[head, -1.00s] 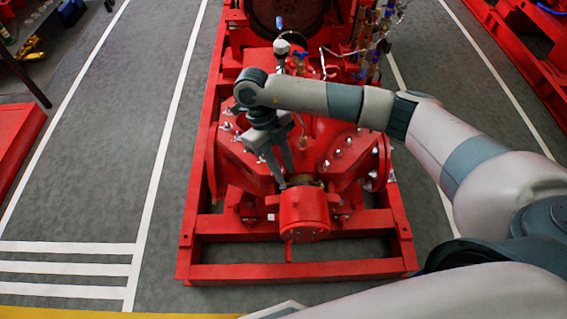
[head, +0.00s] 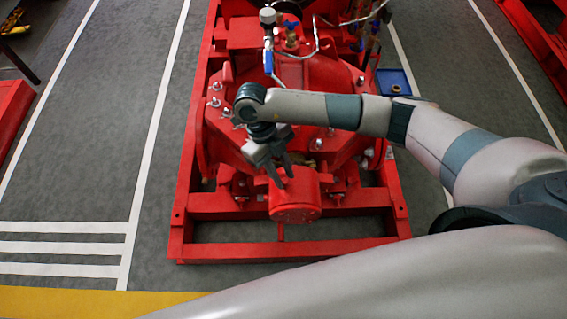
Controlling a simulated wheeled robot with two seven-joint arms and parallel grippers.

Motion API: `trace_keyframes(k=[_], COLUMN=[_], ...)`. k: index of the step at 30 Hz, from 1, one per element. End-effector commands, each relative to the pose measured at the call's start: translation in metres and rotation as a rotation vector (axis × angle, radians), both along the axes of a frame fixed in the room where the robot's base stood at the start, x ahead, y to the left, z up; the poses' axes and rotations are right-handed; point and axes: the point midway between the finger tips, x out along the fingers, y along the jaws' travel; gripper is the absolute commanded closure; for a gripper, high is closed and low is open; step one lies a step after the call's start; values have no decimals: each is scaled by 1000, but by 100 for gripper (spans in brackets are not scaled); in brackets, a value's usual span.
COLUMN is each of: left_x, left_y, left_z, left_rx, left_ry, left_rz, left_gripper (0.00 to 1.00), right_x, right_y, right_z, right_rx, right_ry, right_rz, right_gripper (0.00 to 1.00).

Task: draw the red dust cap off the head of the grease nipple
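My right gripper (head: 284,181) points down over the front end of the red pump (head: 328,98), at the rear top edge of the round red bearing housing (head: 296,205). Its two grey fingers show a narrow gap, and nothing can be seen held between them. I cannot make out the grease nipple or its red dust cap. They are too small, hidden by the fingers, or lost against the red paint. Whether the fingertips touch anything cannot be told. My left gripper is not in view.
A red base frame (head: 290,253) surrounds the pump. Studs with nuts stick up from the casing. Behind are a blue lever (head: 268,62) and a pale hose. A blue tray (head: 409,77) with a small ring-like item lies right of the pump.

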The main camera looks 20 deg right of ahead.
Motion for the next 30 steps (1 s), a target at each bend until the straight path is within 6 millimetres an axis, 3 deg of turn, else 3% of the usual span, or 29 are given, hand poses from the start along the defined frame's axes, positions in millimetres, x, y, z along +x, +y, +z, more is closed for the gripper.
trace_keyframes(k=[14, 15, 18, 22, 23, 24, 25, 30], left_x=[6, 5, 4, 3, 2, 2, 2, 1], left_y=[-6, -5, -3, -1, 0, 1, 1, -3], left_z=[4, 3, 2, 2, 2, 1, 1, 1], left_rx=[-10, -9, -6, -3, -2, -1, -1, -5], left_ry=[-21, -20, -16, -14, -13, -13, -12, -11], left_rz=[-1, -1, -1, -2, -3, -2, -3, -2], left_gripper=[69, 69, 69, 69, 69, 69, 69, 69], right_x=[-5, -5, -5, -5, -5, -5, -5, -5], right_y=[3, 3, 3, 3, 3, 3, 3, 3], right_z=[-7, -7, -7, -7, -7, -7, -7, -6], right_rx=[0, 0, 0, 0, 0, 0, 0, 0], right_ry=[0, 0, 0, 0, 0, 0, 0, 0], right_rz=[2, 2, 2, 2, 2, 2, 2, 2], right_gripper=[75, 78, 100, 100, 88, 97, 99, 99])
